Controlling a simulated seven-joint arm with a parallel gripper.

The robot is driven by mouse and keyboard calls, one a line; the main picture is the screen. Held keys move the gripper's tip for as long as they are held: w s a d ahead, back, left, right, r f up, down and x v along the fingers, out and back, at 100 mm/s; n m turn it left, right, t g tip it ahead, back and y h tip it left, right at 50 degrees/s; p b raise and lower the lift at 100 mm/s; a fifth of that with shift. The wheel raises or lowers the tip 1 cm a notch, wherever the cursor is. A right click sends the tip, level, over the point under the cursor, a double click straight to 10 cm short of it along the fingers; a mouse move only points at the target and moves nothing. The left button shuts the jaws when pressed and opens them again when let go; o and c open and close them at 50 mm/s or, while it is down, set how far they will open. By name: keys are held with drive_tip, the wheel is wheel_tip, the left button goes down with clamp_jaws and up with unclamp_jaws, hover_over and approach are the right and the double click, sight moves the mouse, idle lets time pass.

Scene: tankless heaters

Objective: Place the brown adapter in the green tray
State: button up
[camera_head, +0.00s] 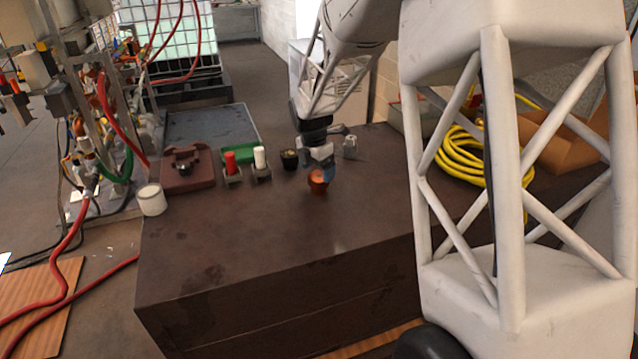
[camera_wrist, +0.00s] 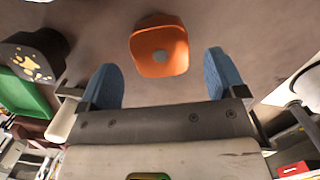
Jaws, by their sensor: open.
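The brown adapter (camera_head: 319,184), a small orange-brown cup-like piece, stands on the dark brown table below my gripper. In the wrist view the adapter (camera_wrist: 160,40) shows an orange top with a grey round centre. My gripper (camera_head: 323,172) is open above it. In the wrist view its two blue fingers (camera_wrist: 161,72) stand wide apart, one on each side of the adapter's lower edge, with visible gaps. The green tray (camera_head: 240,153) lies to the left, behind the red and white cylinders, partly hidden by them. It also shows at the left edge of the wrist view (camera_wrist: 22,97).
A red cylinder (camera_head: 230,162) and a white one (camera_head: 260,157) stand in grey holders near the tray. A black cup (camera_head: 289,160) sits between tray and gripper. A brown tray (camera_head: 188,182) and white cup (camera_head: 151,200) are farther left. The table's front is clear.

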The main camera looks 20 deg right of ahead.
sight(320, 175)
drive_tip(key=shift+w+d+f, duration=0.1)
drive_tip(key=shift+d+f, duration=0.15)
drive_tip(key=shift+f, duration=1.05)
drive_tip(key=shift+d+f, duration=0.2)
drive_tip(key=shift+f, duration=1.05)
drive_tip(key=c, duration=1.4)
drive_tip(key=shift+r, duration=0.15)
drive_tip(key=shift+r, duration=1.75)
drive_tip(key=s, duration=0.5)
drive_tip(key=s+a, duration=0.1)
drive_tip(key=s, duration=0.4)
drive_tip(key=s+a+r, duration=0.1)
drive_tip(key=s, duration=0.4)
drive_tip(key=shift+s+a+r, duration=0.1)
drive_tip(key=shift+s+a, duration=0.15)
drive_tip(key=shift+s, duration=0.15)
